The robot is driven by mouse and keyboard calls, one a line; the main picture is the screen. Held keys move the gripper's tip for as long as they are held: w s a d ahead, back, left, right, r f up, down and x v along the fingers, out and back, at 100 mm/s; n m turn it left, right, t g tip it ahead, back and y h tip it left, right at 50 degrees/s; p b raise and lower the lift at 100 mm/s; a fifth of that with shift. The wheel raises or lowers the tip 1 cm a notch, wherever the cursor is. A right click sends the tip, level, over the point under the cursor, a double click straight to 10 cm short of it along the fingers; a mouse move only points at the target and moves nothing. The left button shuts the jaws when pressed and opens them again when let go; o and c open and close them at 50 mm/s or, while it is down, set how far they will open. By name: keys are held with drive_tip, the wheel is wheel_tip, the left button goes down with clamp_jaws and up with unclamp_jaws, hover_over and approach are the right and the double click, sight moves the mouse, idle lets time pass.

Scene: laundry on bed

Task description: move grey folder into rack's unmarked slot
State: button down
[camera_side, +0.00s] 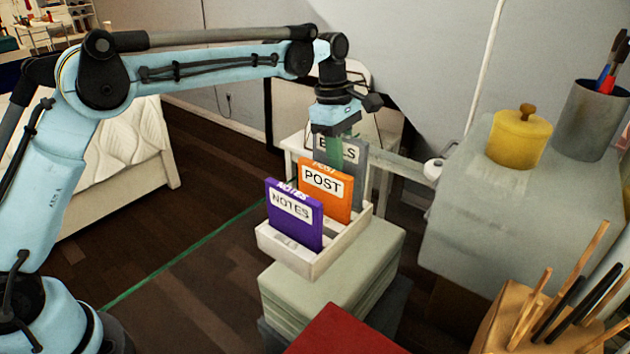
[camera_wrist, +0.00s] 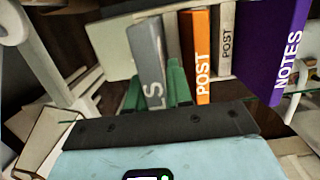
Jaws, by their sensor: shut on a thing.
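The grey folder (camera_side: 352,165), with a white label reading BILLS, stands upright at the back of the white rack (camera_side: 345,241). My gripper (camera_side: 333,148) comes down from above with its green fingers shut on this folder. In the wrist view the grey folder (camera_wrist: 147,55) sits between the green fingers (camera_wrist: 154,92). The orange POST folder (camera_side: 325,187) stands in the rack just in front of it, and the purple NOTES folder (camera_side: 294,214) is in the front. The orange folder hides the grey folder's lower part, so I cannot tell whether its bottom is seated in a slot.
The rack rests on a pale green stack (camera_side: 330,290). To the right, a grey cabinet (camera_side: 520,200) carries a yellow lidded pot (camera_side: 518,138) and a grey pen cup (camera_side: 588,115). A wooden block with sticks (camera_side: 535,315) and a red surface (camera_side: 345,332) are nearest the camera.

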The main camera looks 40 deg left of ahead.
drive_tip(key=shift+f, duration=2.45)
drive_tip(key=shift+f, duration=0.15)
drive_tip(key=c, duration=1.3)
unclamp_jaws()
